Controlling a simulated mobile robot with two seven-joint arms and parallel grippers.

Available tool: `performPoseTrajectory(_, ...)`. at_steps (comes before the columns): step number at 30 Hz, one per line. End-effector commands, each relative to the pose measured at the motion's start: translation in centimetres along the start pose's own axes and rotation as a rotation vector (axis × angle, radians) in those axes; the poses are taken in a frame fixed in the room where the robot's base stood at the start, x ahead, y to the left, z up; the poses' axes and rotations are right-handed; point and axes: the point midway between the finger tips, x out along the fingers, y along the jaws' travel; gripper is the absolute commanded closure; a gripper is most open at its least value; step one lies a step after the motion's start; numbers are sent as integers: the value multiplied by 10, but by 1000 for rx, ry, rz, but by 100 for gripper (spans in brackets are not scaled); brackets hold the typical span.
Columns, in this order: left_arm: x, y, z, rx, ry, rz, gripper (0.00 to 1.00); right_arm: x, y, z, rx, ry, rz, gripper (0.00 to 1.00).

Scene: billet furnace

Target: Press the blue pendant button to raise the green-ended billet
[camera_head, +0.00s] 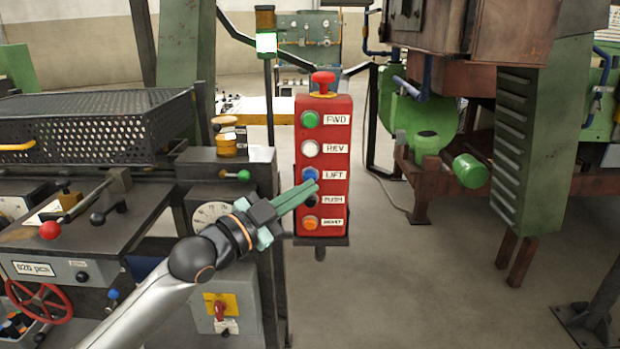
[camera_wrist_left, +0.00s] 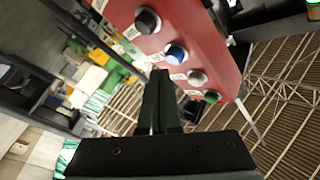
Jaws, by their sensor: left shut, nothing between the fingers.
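The red control pendant (camera_head: 339,160) stands upright in the middle of the head view, with a column of labelled buttons. The blue button (camera_head: 309,174), labelled LIFT, sits between the white and black ones. It also shows in the left wrist view (camera_wrist_left: 176,54). My left gripper (camera_head: 312,188) is shut and empty, its fingertips at the pendant's face just below the blue button and partly over the black one. In the left wrist view its fingertips (camera_wrist_left: 159,74) appear close beside the blue button; contact cannot be told. I cannot make out a green-ended billet. My right gripper is out of view.
The white REV button (camera_head: 309,149), black PUSH button (camera_head: 311,201) and orange button (camera_head: 310,223) are close neighbours. A red mushroom knob (camera_head: 323,80) tops the pendant. A lever console (camera_head: 75,250) stands at left, green-brown machinery (camera_head: 480,80) at right. Floor between is clear.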

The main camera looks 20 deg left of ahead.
Motion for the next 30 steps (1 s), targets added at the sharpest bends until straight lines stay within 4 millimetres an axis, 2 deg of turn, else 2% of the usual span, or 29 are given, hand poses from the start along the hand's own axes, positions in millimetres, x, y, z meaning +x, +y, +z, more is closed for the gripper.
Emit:
performPoseTrajectory(13, 0, 0, 0, 0, 0, 0, 100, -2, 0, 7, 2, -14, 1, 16)
performPoseTrajectory(30, 0, 0, 0, 0, 0, 0, 100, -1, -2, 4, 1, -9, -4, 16)
